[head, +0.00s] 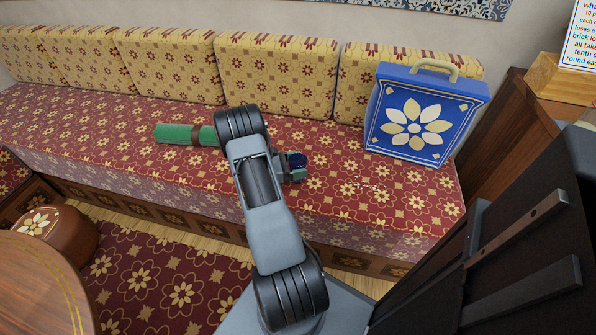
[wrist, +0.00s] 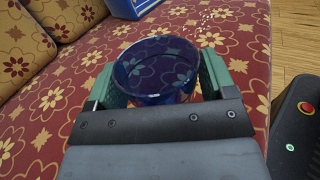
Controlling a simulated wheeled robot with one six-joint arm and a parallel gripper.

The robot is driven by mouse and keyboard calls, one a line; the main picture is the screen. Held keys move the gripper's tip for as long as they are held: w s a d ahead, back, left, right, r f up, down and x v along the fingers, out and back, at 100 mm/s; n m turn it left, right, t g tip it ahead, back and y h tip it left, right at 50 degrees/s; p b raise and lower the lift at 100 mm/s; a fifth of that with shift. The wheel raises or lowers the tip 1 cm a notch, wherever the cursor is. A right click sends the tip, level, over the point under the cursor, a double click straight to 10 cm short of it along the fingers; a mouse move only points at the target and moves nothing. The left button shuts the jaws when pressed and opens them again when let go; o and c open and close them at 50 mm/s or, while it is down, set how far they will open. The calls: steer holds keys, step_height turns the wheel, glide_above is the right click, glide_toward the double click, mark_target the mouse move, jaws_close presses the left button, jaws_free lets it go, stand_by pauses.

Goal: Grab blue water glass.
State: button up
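The blue water glass (wrist: 157,68) is a dark blue see-through tumbler. In the wrist view it stands between the two green-padded fingers of my gripper (wrist: 163,85), its round rim facing the camera. The fingers are spread wide, one on each side of it. A strip of red cloth shows between the glass and the right finger; contact on the left is hard to tell. In the head view, the glass (head: 297,160) shows at the right of my gripper (head: 293,170), on the patterned seat. My arm hides part of this area.
The red patterned bench seat (head: 345,200) has yellow cushions (head: 277,70) behind. A green rolled mat (head: 180,134) lies left of my arm. A blue flowered box (head: 415,125) stands to the right. A round wooden table (head: 40,285) and a brown stool (head: 60,232) are at left.

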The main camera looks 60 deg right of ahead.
steer(key=c, duration=0.6)
steer(key=shift+r, duration=0.15)
steer(key=shift+c, duration=0.2)
